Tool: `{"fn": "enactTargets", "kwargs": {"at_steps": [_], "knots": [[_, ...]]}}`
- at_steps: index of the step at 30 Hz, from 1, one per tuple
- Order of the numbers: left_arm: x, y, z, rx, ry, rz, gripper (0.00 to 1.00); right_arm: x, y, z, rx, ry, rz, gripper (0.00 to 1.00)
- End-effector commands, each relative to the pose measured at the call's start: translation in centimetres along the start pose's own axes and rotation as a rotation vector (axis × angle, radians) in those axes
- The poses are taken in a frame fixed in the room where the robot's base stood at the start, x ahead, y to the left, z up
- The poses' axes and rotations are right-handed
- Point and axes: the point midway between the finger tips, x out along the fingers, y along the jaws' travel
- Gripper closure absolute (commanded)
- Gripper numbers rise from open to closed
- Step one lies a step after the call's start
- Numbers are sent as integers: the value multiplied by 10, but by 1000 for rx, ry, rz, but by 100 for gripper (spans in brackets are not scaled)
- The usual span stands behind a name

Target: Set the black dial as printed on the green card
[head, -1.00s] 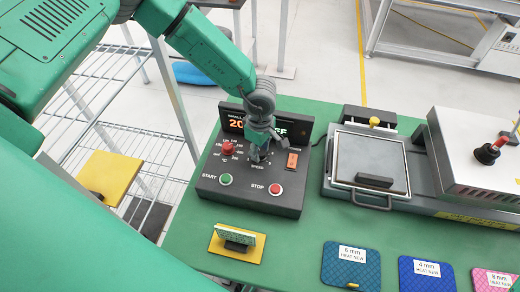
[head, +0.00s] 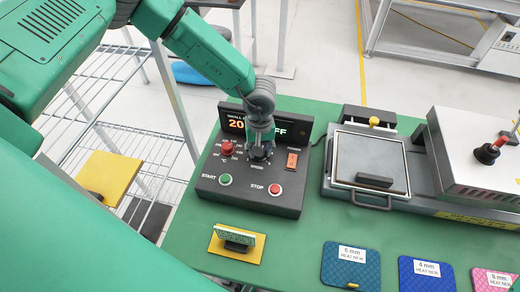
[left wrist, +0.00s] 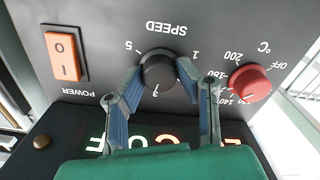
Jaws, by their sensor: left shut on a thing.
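The black dial (left wrist: 160,70) is the SPEED knob on the dark control box (head: 238,199). In the left wrist view it appears upside down, with the marks 1 and 5 beside it. My left gripper (left wrist: 162,74) is shut on the dial, one finger on each side. In the head view the gripper (head: 259,147) points down onto the panel and hides most of the dial. The dial's exact setting is hard to read. The green card (head: 240,236) stands tilted on a yellow base in front of the box; its print is too small to read. My right gripper is not in view.
The red temperature knob (left wrist: 250,80) is close beside the dial; the orange power switch (left wrist: 64,56) is on its other side. The box also has green START (head: 226,179) and red STOP (head: 275,188) buttons. A heat press (head: 368,160) stands to the right.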

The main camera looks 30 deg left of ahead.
Motion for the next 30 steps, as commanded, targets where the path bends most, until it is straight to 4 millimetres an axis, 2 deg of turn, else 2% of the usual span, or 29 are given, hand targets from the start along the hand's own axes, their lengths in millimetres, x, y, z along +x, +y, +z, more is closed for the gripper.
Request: {"fn": "enactTargets", "kwargs": {"at_steps": [9,23,24,25,30], "knots": [[0,0,0,95,0,1,100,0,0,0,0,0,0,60],[0,0,0,107,0,0,100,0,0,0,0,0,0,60],[0,0,0,106,0,0,64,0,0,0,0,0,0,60],[0,0,0,106,0,0,53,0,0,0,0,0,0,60],[0,-1,0,106,0,0,51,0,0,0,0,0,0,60]]}}
